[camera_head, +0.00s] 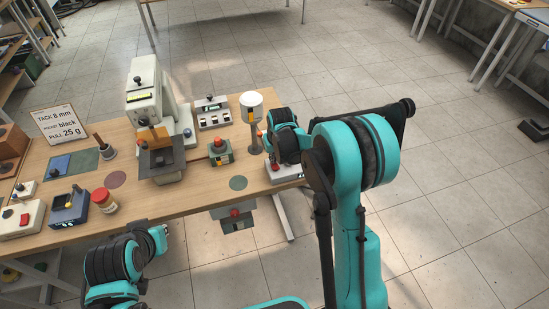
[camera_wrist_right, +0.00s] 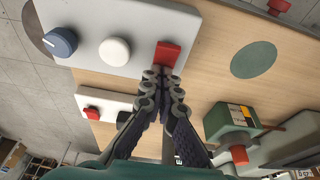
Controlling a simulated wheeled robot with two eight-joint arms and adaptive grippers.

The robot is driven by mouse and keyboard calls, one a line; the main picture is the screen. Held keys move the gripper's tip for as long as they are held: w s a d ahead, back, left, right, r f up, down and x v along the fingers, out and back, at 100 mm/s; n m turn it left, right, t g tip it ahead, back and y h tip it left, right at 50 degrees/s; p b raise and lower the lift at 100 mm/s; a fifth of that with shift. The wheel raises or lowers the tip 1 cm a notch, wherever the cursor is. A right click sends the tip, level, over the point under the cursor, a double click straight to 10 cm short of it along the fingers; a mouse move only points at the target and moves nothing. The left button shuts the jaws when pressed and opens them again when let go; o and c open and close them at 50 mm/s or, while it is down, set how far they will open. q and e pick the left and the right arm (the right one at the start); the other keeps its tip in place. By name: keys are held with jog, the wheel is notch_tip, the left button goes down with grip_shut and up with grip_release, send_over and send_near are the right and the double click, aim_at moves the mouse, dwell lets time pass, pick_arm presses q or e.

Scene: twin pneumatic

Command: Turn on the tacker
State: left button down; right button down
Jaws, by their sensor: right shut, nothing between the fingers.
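My right gripper (camera_wrist_right: 160,76) is shut and empty, its fingertips at the near edge of a red rocker switch (camera_wrist_right: 168,54); I cannot tell if they touch. The switch is on a white control box (camera_wrist_right: 82,20) that also bears a blue knob (camera_wrist_right: 60,42) and a white knob (camera_wrist_right: 115,50). In the head view this box (camera_head: 290,172) is at the table's right end, largely hidden by my right wrist. A tall white machine (camera_head: 143,100) stands at the back; no label shows which device is the tacker. My left arm is low at the front; its fingers are unclear.
A green box with a red button (camera_head: 220,152) stands left of the control box. Another white box with a red button (camera_wrist_right: 105,100) is beyond it.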

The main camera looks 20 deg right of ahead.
aim_at(276, 166)
jog(key=shift+s, duration=0.1)
jog(key=shift+s+r, duration=0.1)
jog(key=shift+s, duration=0.6)
jog(key=shift+r+p, duration=0.4)
jog(key=shift+r, duration=0.15)
jog(key=p+v, duration=0.2)
jog(key=v, duration=0.1)
jog(key=shift+w+r, duration=0.3)
jog(key=shift+w, duration=0.05)
jog(key=w+p+v, duration=0.2)
jog(key=p+v, duration=0.1)
jog(key=v, duration=0.6)
jog(key=shift+r, duration=0.35)
jog(key=shift+s, duration=0.2)
